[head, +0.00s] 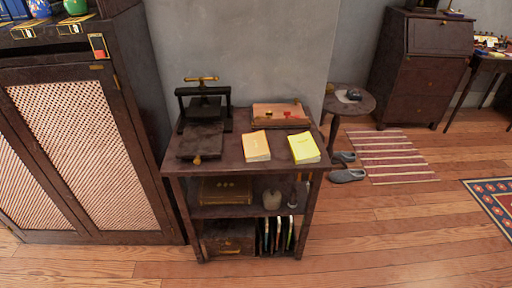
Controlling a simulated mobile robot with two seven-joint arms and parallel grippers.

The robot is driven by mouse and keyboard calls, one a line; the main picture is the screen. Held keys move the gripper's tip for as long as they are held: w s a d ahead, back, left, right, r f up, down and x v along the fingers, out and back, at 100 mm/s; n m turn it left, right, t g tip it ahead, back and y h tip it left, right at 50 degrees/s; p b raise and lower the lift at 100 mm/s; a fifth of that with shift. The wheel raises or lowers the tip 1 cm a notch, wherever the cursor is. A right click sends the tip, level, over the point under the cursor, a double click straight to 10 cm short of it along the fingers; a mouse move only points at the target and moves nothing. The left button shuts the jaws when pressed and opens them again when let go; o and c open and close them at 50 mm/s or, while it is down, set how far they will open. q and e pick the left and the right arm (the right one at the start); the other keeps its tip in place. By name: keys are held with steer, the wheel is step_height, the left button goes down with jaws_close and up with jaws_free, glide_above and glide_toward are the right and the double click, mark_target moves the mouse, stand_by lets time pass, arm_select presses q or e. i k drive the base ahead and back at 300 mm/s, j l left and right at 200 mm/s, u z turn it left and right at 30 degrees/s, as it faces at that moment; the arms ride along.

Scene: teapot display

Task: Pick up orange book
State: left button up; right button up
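An orange book (255,146), pale orange on its cover, lies flat on the top of a dark wooden shelf stand (228,165), near the middle. A yellow book (304,148) lies just to its right, with a narrow gap between them. Neither of my grippers shows in the head view.
A black press (203,114) stands left of the orange book. A wooden box (281,115) lies behind the books against the grey wall. A lattice-door cabinet (92,140) stands at left, and a round side table (349,100) at right. The wooden floor (350,235) in front is clear.

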mark_target(255, 146)
steer(key=i+l, duration=0.15)
steer(key=l, duration=0.2)
steer(key=i+l, duration=0.15)
steer(key=l, duration=0.15)
steer(key=i+l+u, duration=0.1)
steer(key=l, duration=0.25)
steer(key=i+l, duration=0.15)
steer(key=l, duration=0.15)
